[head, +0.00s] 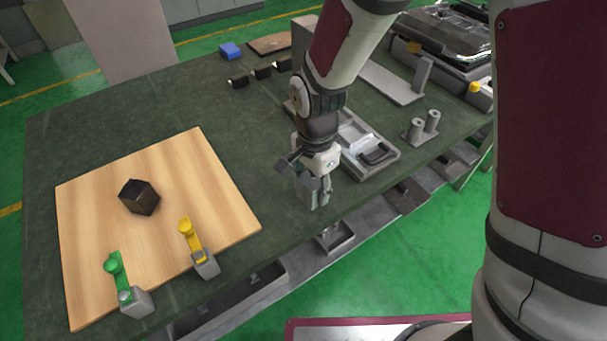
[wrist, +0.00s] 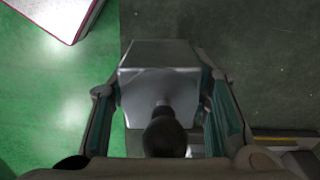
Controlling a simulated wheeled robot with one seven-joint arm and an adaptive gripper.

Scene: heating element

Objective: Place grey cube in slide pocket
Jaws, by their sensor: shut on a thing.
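My gripper (head: 314,182) is shut on a grey metal block, which I take to be the grey cube (head: 317,196), near the table's front edge. In the wrist view the cube (wrist: 158,85) sits between the two fingers (wrist: 165,110), with a dark round knob in front of its near side. The fingers hide its sides. I cannot tell from the head view whether the cube touches the table. I cannot tell for sure which part is the slide pocket; a small grey open-topped part (head: 337,238) shows below the table edge, under the gripper.
A wooden board (head: 200,160) on the left bears a dark cube (head: 139,197), a green lever (head: 118,272) and a yellow lever (head: 190,238). A grey tray (head: 388,165) lies just right of my gripper. Two grey cylinders (head: 422,126) stand farther right. The green table's middle is clear.

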